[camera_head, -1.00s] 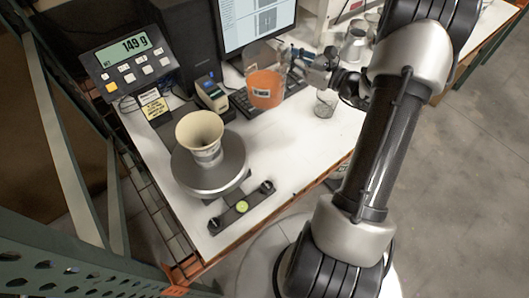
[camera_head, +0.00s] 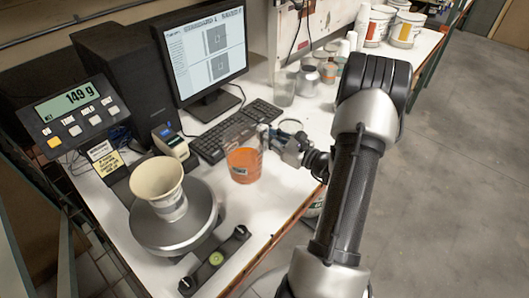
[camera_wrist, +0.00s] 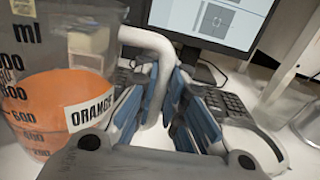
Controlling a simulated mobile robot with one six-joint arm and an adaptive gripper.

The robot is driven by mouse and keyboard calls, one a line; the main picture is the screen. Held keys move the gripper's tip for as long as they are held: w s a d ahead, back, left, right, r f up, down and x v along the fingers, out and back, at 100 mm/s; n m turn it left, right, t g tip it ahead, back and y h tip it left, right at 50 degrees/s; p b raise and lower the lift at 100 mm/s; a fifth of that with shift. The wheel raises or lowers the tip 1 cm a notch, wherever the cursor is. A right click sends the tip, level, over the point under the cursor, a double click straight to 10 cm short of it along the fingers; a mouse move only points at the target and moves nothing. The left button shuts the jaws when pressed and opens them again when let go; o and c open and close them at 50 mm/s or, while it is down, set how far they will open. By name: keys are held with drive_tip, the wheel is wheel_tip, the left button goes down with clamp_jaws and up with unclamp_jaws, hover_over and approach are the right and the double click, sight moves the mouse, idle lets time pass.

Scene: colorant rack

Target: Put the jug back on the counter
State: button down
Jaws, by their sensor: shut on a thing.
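The jug (camera_head: 243,165) is clear, with volume marks, orange liquid inside and an "ORANGE" label. It looks upright over the white counter (camera_head: 262,210), in front of the keyboard. I cannot tell whether its base touches the counter. My gripper (camera_head: 270,139) reaches in from the right and is shut on the jug's handle. In the wrist view the jug (camera_wrist: 52,110) fills the left side. Its pale handle (camera_wrist: 148,38) runs between the blue-padded fingers (camera_wrist: 168,95). The lower handle is hidden by the fingers.
A scale (camera_head: 172,228) bearing a cream cup (camera_head: 158,183) stands left of the jug. Its display (camera_head: 75,105) reads 149 g. The keyboard (camera_head: 238,130) and monitor (camera_head: 204,55) are behind. Several containers stand back right. Bare counter lies in front of the jug.

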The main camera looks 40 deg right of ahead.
sight(265, 148)
drive_tip(key=shift+f+b, duration=0.7)
drive_tip(key=shift+f, duration=2.25)
drive_tip(key=shift+f, duration=0.15)
drive_tip(key=c, duration=1.7)
unclamp_jaws()
drive_tip(key=s, duration=0.4)
drive_tip(key=s+d+p, duration=0.1)
drive_tip(key=s, duration=0.7)
drive_tip(key=shift+d+p, duration=0.25)
drive_tip(key=shift+p, duration=0.05)
